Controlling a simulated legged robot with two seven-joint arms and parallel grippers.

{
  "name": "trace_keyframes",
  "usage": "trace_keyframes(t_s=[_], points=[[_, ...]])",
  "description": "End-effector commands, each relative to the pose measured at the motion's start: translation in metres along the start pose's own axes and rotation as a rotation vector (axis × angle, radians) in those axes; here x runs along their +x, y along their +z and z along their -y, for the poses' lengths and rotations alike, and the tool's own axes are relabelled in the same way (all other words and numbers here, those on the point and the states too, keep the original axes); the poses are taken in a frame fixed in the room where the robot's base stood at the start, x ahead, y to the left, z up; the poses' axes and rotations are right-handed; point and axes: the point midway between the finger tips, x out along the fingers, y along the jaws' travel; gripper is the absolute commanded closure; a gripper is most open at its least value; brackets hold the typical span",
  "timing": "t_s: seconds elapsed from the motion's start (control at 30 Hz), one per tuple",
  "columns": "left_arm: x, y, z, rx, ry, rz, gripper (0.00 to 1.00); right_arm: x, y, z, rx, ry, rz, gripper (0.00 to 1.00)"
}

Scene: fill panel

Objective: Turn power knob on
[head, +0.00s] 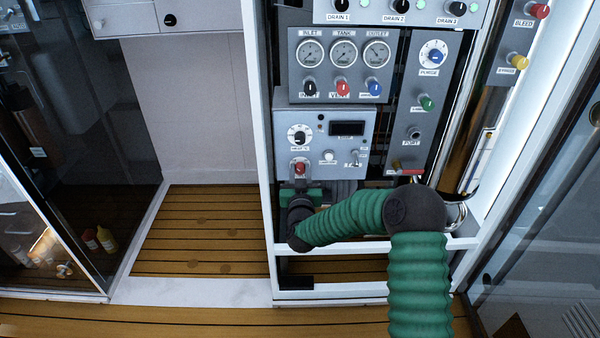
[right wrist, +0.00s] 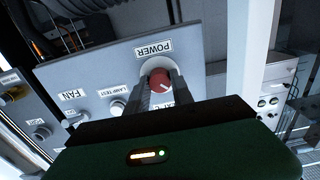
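The power knob (head: 300,168) is a small red knob at the lower left of a grey control panel (head: 283,112). In the right wrist view the red knob (right wrist: 160,82) sits under an upside-down POWER label, with a pale mark on its face. My right gripper (head: 300,180) is at the panel, just below the knob in the head view. In the right wrist view its two dark fingers (right wrist: 161,88) stand on either side of the knob. Whether they press on it is not clear. My left gripper is not in view.
A white lamp-test button (head: 328,157) and a toggle switch (head: 356,157) labelled FAN are to the right of the knob. A black dial (head: 299,137) is above it. Gauges (head: 343,54) with coloured knobs are higher up. A white frame post (head: 262,150) stands close on the left.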

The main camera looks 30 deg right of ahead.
Motion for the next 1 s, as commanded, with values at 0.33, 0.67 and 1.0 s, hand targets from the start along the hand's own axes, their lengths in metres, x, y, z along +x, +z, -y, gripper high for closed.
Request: trace_keyframes(t_s=[0.33, 0.67, 1.0], points=[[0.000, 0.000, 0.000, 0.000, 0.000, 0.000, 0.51, 0.000, 0.000, -0.001, 0.004, 0.001, 0.000, 1.00], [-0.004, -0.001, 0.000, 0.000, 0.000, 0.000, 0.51, -0.001, 0.000, 0.000, 0.112, 0.000, 0.001, 1.00], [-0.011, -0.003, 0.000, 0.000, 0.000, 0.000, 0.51, -0.001, 0.001, -0.002, 0.398, 0.001, 0.002, 1.00]])
